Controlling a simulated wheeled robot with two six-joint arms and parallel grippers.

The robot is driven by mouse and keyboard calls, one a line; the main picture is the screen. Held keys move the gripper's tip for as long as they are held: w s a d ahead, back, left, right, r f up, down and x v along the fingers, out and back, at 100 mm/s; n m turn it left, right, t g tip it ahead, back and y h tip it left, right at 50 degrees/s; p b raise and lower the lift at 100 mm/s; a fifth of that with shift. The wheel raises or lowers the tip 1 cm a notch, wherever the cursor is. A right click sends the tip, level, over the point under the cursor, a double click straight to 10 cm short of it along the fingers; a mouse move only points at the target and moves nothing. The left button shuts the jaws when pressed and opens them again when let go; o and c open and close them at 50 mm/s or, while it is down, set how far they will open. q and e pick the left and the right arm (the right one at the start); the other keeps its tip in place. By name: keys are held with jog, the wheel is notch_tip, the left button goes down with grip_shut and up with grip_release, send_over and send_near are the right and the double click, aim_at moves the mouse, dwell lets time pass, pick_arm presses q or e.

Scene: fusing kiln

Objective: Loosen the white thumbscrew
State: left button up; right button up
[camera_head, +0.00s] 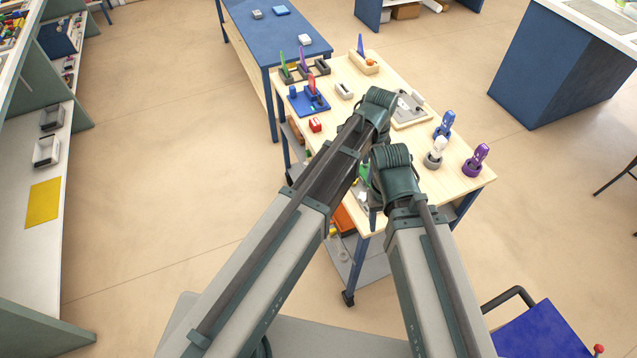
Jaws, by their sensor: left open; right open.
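A white upright piece (439,147) stands in a grey round base on the right part of the light wood table (459,187); it looks like the white thumbscrew, but it is too small to be sure. A blue one (445,124) stands behind it and a purple one (481,156) to its right. My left gripper (378,107) is over the middle of the table, left of the white piece. My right gripper (388,168) is lower, over the table's near side, left of the white piece. Both are open and apart from it; their fingertips are mostly hidden.
A grey tray (413,117) lies beyond my grippers. My arms hide the table's near left part. A blue table (262,35) adjoins behind.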

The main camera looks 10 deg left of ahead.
pick_arm(q)
jog(key=s+a+n+b, duration=0.1)
jog(key=s+a+n, duration=1)
jog(key=s+n, duration=0.1)
jog(key=shift+a+f+b, duration=0.3)
jog(key=shift+b, duration=0.05)
pick_arm(e)
jog(key=shift+f, duration=0.3)
pick_arm(q)
jog(key=shift+w, duration=0.1)
